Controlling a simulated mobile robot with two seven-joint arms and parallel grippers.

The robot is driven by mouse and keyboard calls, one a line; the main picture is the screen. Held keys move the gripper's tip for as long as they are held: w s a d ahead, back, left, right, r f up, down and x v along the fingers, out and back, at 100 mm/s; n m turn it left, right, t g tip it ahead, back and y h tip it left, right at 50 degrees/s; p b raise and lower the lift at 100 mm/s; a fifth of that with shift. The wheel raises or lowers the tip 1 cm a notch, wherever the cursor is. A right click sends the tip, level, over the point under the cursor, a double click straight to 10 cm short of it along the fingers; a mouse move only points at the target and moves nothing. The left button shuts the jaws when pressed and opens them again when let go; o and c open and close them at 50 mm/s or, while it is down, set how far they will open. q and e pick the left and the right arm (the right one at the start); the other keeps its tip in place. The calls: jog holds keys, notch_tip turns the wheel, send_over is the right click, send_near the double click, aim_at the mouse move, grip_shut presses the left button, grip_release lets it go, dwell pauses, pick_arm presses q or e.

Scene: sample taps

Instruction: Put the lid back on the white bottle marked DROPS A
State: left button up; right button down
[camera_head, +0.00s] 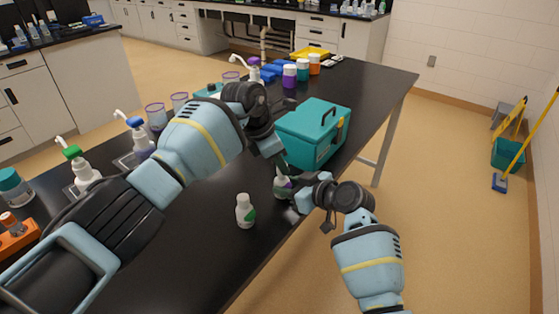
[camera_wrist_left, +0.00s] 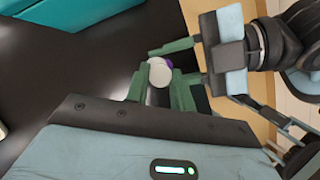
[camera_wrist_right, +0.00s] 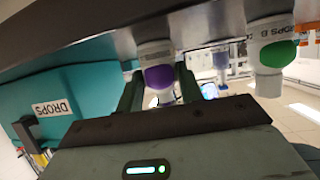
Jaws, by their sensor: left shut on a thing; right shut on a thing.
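A white bottle with a purple label (camera_wrist_right: 157,75) is between my right gripper's fingers (camera_wrist_right: 155,92); it is upright at the table's right edge, and its lettering is not readable. It also shows in the head view (camera_head: 281,188). My right gripper (camera_head: 297,192) is shut on it. My left gripper (camera_wrist_left: 160,88) is shut on a small round white lid (camera_wrist_left: 158,74), above the bottle, with purple showing just behind it. Whether the lid touches the bottle neck is hidden. A second white bottle, green-labelled and marked DROPS B (camera_wrist_right: 268,55), stands nearby (camera_head: 244,212).
A teal box (camera_head: 308,135) marked DROPS stands just beyond the grippers. Pump bottles (camera_head: 84,172), cups (camera_head: 156,115) and an orange rack (camera_head: 15,236) line the left side. Coloured jars (camera_head: 290,76) are at the back. The black table (camera_head: 200,262) is clear in front.

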pick_arm(q)
jog(key=shift+f, duration=0.55)
dwell(0.4)
jog(key=shift+w+d+f+m+g, duration=0.1)
jog(key=shift+m+g, duration=0.4)
jog(key=shift+m, duration=1)
jog(key=o, duration=0.9)
jog(key=shift+o, duration=0.2)
